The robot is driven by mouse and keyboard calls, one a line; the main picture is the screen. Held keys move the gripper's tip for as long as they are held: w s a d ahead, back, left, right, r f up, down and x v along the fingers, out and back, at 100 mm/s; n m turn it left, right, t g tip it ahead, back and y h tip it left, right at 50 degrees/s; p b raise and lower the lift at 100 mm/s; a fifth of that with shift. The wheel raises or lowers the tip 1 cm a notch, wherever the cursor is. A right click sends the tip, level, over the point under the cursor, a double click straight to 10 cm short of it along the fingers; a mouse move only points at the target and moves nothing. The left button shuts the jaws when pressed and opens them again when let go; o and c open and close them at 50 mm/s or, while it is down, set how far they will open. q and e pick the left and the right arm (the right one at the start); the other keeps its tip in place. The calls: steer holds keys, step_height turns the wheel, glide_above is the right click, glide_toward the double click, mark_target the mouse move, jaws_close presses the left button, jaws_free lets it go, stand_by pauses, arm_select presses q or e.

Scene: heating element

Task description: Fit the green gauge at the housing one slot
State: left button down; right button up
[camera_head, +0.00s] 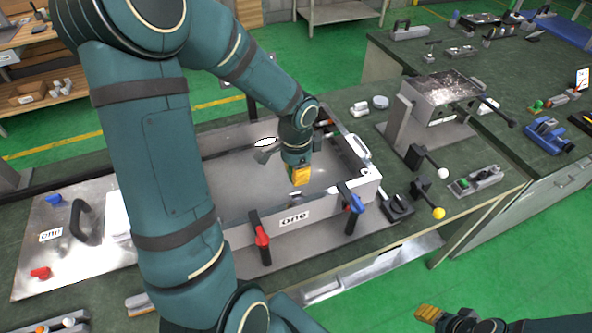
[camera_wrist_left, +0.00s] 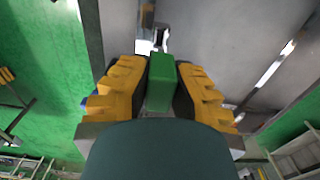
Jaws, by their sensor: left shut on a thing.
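The housing one (camera_head: 237,234) is a grey metal open box with a label "one" on its front wall, on the dark green bench. My left gripper (camera_head: 299,176) is over the inside of the housing, near its right end, pointing down. In the left wrist view my left gripper (camera_wrist_left: 160,85) is shut on the green gauge (camera_wrist_left: 161,82), a green block between the yellow fingers. The gauge is hidden in the head view. Ahead of it the wrist view shows a metal fitting (camera_wrist_left: 160,36); I cannot tell whether it is the slot. My right gripper (camera_head: 436,316) is at the bottom right, partly cut off, over the floor.
A red-handled clamp (camera_head: 262,237) and a blue-handled clamp (camera_head: 352,204) stand at the housing's front. A metal cover plate (camera_head: 90,251) lies to the left. A metal stand (camera_head: 440,90) with ball-ended levers is to the right. My left arm hides part of the housing.

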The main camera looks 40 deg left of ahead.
arm_select(q)
steer(key=shift+f+b, duration=1.4)
steer(key=shift+f, duration=0.6)
steer(key=shift+f+b, duration=1.6)
steer(key=shift+f, duration=0.1)
steer(key=c, duration=1)
jaws_free()
steer(key=shift+o, duration=0.2)
steer(key=shift+r, duration=0.15)
step_height(320, 180, up, 12)
steer(key=shift+f, duration=0.1)
